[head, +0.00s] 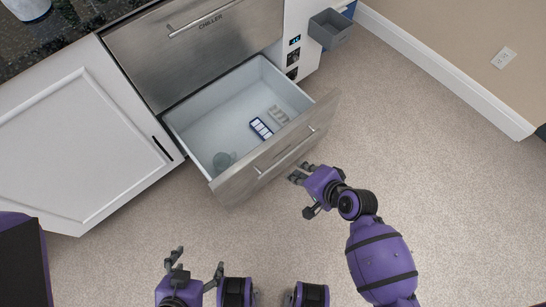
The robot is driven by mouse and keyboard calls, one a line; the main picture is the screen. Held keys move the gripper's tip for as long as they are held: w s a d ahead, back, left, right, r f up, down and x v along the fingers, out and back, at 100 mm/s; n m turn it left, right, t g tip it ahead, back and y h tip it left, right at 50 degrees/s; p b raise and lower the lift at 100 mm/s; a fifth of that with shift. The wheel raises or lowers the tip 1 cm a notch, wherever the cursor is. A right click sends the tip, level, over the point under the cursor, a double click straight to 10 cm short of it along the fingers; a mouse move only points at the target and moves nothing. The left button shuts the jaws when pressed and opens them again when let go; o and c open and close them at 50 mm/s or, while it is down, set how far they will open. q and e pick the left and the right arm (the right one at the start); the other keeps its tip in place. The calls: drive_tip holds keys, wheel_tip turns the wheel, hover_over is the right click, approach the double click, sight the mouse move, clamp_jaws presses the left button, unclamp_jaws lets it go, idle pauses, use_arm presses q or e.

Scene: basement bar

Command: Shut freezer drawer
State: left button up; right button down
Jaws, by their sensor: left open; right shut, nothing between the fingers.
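The freezer drawer (240,188) is pulled out below the closed chiller drawer (210,40). It has a steel front with a bar handle (286,153) and a pale inner bin.
A white cabinet door (75,150) is closed left of the drawer. A small grey bin (330,29) is mounted at the unit's right side. A dark speckled counter (65,25) holds a white object at the top left. Carpet (440,170) is clear at the right.

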drive_tip(key=shift+m, duration=0.4)
drive_tip(key=b+x, duration=0.1)
drive_tip(key=x, duration=0.6)
drive_tip(key=a+r+b+x, duration=0.1)
drive_tip(key=x, duration=0.3)
drive_tip(key=shift+w+a+f+b, duration=0.15)
drive_tip(key=shift+w+a+b, duration=0.15)
drive_tip(key=shift+w, duration=0.1)
drive_tip(key=shift+w+a, duration=0.45)
use_arm(q)
drive_tip(key=shift+s+a+f, duration=0.1)
drive_tip(key=shift+s+f, duration=0.85)
drive_tip(key=shift+f, duration=0.2)
use_arm(e)
drive_tip(key=shift+w+a, duration=0.1)
use_arm(q)
drive_tip(key=shift+s+f, duration=0.1)
drive_tip(key=shift+s, duration=0.05)
